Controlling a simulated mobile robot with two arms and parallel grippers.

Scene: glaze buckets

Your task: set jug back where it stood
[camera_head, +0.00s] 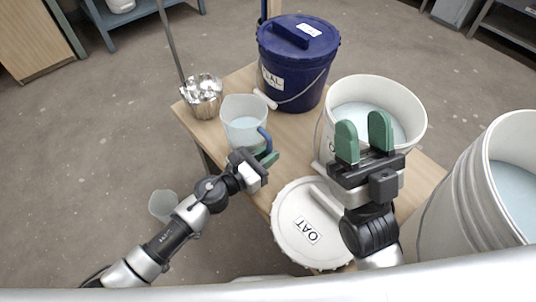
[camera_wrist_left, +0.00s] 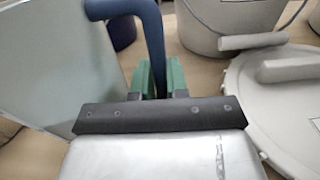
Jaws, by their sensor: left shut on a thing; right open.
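The jug (camera_head: 240,122) is a translucent pale container with a blue handle (camera_head: 265,139). The left wrist view shows the blue handle (camera_wrist_left: 151,40) between the green fingers (camera_wrist_left: 158,78), with the jug's wall (camera_wrist_left: 50,70) at left. My right gripper (camera_head: 363,138) is open and empty, in front of the open white bucket.
A blue lidded bucket (camera_head: 296,75) stands behind the jug. A metal container (camera_head: 203,103) with a rod is left of it. An open white bucket (camera_head: 409,100) holds pale liquid. Another large bucket (camera_head: 455,215) is at right.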

